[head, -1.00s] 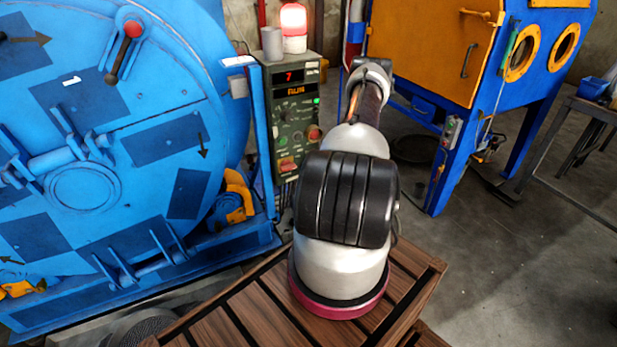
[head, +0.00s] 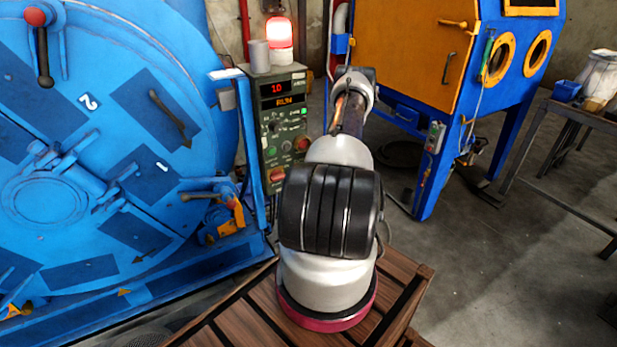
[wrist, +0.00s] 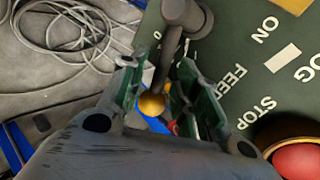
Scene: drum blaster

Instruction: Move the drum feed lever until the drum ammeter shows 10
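The drum ammeter (head: 277,88) is a red digital display at the top of the green control box; it appears to read 10. In the wrist view, the drum feed lever (wrist: 165,60) is a dark grey rod with a brass ball end (wrist: 152,103), beside the "FEED" lettering. My gripper (wrist: 157,72) has its green-padded fingers on either side of the lever. Gaps show beside the rod, so the fingers look open around it. In the head view I cannot make out the lever or my fingers; my arm covers that area.
A lit red lamp (head: 279,35) and a grey cylinder (head: 259,55) stand on the control box (head: 288,157). A red button (wrist: 298,160) is close to the right finger. The blue drum machine (head: 60,200) is at left, a blue-orange cabinet (head: 410,45) behind.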

